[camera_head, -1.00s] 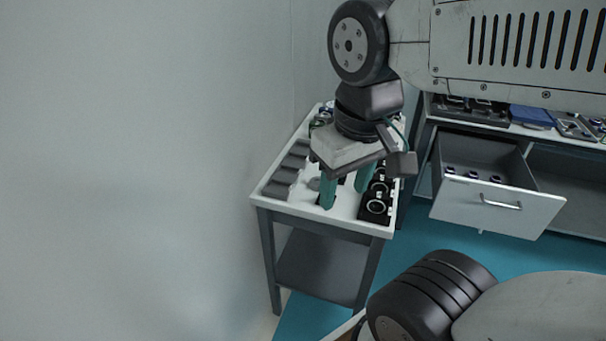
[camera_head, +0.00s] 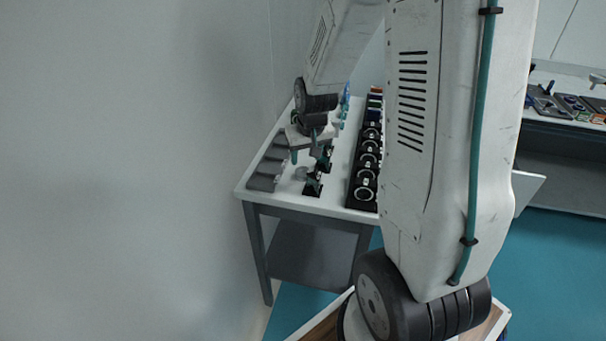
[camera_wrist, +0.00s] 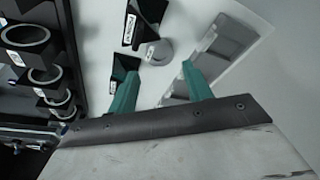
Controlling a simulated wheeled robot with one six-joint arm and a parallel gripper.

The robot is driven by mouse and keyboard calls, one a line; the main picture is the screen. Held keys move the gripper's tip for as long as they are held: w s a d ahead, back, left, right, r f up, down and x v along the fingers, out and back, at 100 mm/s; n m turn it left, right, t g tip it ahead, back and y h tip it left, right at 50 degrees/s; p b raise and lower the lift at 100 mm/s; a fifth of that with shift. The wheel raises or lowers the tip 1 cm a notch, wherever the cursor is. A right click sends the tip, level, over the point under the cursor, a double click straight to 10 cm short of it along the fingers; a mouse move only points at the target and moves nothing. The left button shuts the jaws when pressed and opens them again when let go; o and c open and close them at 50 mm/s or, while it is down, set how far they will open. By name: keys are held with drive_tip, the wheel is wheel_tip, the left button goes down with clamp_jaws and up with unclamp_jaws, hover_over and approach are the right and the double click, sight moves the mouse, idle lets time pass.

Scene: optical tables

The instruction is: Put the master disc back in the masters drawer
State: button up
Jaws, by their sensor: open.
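A small pale grey round piece, which looks like the master disc (camera_wrist: 158,51), lies on the white table top (camera_head: 345,143). It also shows in the head view (camera_head: 301,173), beside the small black labelled stands. My gripper (camera_head: 308,156) is over the table near it, open and empty. In the wrist view my gripper's teal fingers (camera_wrist: 160,78) are spread, with the disc beyond their tips and between their lines. The drawer (camera_head: 527,189) at the right shows only as a pale corner; my arm hides the rest, including its inside.
Black labelled stands (camera_wrist: 142,24) are close to the disc. A grey stepped tray (camera_head: 268,165) lies on the table's left side. A row of black ring mounts (camera_head: 366,170) runs along the right. A wall is close on the left. Another bench (camera_head: 560,124) stands behind.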

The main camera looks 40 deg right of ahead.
sight(303, 171)
drive_tip(key=x, duration=0.7)
drive_tip(key=shift+w+d+f, duration=0.25)
drive_tip(key=shift+w, duration=0.2)
drive_tip(key=c, duration=0.9)
drive_tip(key=shift+r, duration=0.15)
